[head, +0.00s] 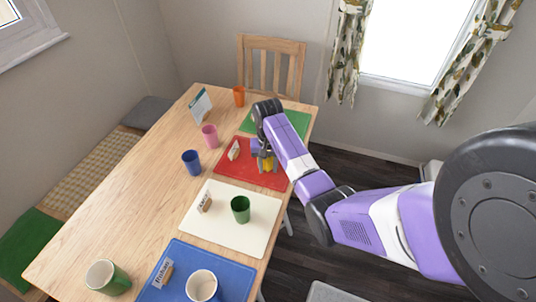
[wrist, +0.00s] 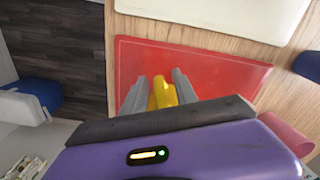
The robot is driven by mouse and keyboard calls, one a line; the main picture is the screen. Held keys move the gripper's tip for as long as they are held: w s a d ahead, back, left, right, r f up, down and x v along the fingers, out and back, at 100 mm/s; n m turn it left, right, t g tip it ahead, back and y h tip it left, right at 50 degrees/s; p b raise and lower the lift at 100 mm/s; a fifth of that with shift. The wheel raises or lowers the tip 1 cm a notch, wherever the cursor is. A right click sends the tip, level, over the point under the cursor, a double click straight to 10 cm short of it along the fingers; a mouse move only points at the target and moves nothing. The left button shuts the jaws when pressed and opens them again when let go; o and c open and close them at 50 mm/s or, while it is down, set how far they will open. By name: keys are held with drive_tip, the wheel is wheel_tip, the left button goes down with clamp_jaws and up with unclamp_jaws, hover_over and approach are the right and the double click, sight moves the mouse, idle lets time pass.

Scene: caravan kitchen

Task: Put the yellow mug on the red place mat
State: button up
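The red place mat (head: 262,178) lies on the wooden table between the green mat and the cream mat. It also shows in the wrist view (wrist: 225,75). My gripper (head: 266,164) is over the right part of the red mat, pointing down. In the wrist view its two fingers (wrist: 160,92) are on either side of the yellow mug (wrist: 162,94), close against it. The mug also shows in the head view (head: 265,161), partly hidden by my gripper. I cannot tell whether its base touches the mat.
A name card (head: 234,150) stands on the red mat's left part. A pink cup (head: 210,136) and blue cup (head: 191,162) stand left of it. A green cup (head: 240,209) stands on the cream mat (head: 239,243). The green mat (head: 296,122) lies behind.

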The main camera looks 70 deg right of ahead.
wheel_tip(320, 180, up, 10)
drive_tip(key=shift+f+b, duration=0.15)
drive_tip(key=shift+b, duration=0.2)
idle(0.4)
